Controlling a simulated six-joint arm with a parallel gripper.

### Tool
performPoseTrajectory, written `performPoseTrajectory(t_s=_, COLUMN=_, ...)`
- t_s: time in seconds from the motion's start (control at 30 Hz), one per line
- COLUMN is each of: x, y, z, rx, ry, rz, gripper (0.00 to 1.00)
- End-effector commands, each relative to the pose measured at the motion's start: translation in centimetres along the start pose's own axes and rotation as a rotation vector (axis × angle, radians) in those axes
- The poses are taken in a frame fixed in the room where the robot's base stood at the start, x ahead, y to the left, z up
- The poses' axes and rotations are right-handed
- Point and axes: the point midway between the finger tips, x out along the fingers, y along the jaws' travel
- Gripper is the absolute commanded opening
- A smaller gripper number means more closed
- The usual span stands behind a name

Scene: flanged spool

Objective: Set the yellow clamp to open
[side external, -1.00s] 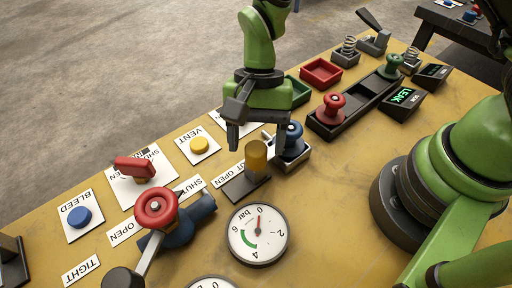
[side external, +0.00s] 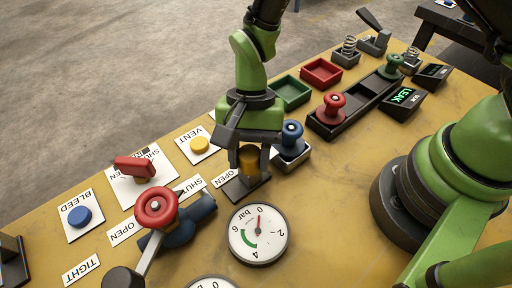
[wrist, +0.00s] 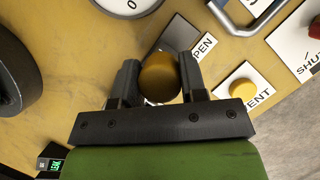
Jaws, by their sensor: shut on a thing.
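The yellow clamp (side external: 250,157) is an upright yellow cylinder on a dark slotted plate (side external: 238,190). An OPEN label (side external: 225,178) lies beside the plate's near-left end. My gripper (side external: 250,168) points down over the clamp, with one finger on each side, and is shut on it. In the wrist view the clamp's round yellow top (wrist: 160,76) sits between the two dark fingers (wrist: 158,88). The fingers hide part of its sides. The wrist view also shows the plate (wrist: 180,34) and part of the OPEN label (wrist: 204,46).
A blue-knobbed spool (side external: 291,135) stands close to the right of my gripper. A pressure gauge (side external: 258,234) lies in front. A red-handwheel valve (side external: 157,208) stands to the left. A yellow VENT button (side external: 199,145) is behind left. A LEAK display (side external: 404,97) is at right.

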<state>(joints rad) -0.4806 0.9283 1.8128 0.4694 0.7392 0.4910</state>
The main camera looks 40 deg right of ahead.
Motion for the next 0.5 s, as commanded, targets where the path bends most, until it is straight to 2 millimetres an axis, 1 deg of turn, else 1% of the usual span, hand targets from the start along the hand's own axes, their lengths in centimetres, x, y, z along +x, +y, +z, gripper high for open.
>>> performPoseTrajectory(t_s=0.03, x=0.3, y=-0.9, z=0.6, rx=-0.007, ry=0.003, rz=-0.005, gripper=0.00)
performPoseTrajectory(t_s=0.1, x=0.6, y=-1.7, z=1.4, rx=-0.006, ry=0.002, rz=-0.005, gripper=0.00)
performPoseTrajectory(t_s=0.2, x=0.8, y=-2.4, z=2.1, rx=-0.004, ry=0.002, rz=-0.006, gripper=0.00)
performPoseTrajectory(t_s=0.5, x=0.9, y=-2.7, z=2.5, rx=0.000, ry=0.001, rz=-0.010, gripper=0.00)
